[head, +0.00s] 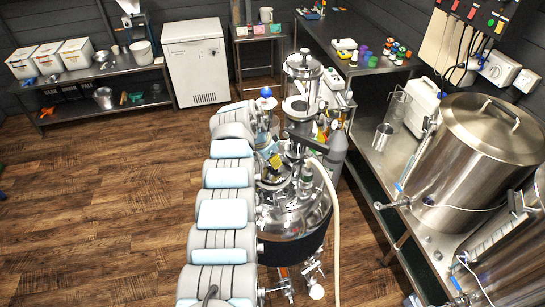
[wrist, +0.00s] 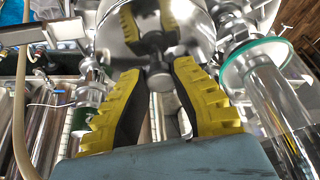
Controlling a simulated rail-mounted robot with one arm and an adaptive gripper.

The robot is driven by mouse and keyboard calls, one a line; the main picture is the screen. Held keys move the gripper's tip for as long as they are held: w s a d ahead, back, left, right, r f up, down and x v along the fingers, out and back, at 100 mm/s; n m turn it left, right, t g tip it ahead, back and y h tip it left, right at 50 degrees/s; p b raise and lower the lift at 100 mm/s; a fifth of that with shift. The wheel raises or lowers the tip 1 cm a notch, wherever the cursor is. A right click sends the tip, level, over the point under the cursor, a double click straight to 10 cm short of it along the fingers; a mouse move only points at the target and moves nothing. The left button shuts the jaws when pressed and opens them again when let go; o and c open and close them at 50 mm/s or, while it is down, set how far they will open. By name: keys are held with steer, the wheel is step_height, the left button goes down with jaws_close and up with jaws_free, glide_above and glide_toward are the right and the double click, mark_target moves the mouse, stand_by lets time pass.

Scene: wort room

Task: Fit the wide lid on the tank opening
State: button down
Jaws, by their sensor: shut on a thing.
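My gripper (wrist: 158,75) has yellow and black fingers, closed in the wrist view on the small metal stem of a shiny round lid (wrist: 195,22). The lid's polished face mirrors the yellow fingers. In the head view my gripper (head: 275,162) shows as a small yellow and black patch above the steel tank (head: 295,218), among its fittings. The lid is hard to pick out there. The tank opening cannot be made out clearly, nor whether the lid touches it.
A pale hose (head: 334,215) hangs down in front of the tank. A glass tube with a green rim (wrist: 255,55) stands close at the right of my gripper. A large lidded kettle (head: 480,160) stands on the right bench. The wooden floor (head: 110,200) at left is clear.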

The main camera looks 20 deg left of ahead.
steer(key=shift+f, duration=0.95)
steer(key=shift+s+a+b, duration=0.1)
steer(key=shift+b, duration=0.55)
stand_by(0.6)
steer(key=shift+f+b, duration=0.45)
stand_by(0.3)
steer(key=c, duration=1.3)
jaws_free()
steer(key=shift+c, duration=0.2)
steer(key=shift+p+v, duration=1.1)
steer(key=shift+v, duration=0.25)
steer(key=v, duration=0.8)
steer(key=shift+p, duration=0.45)
steer(key=shift+s+a+r, duration=0.1)
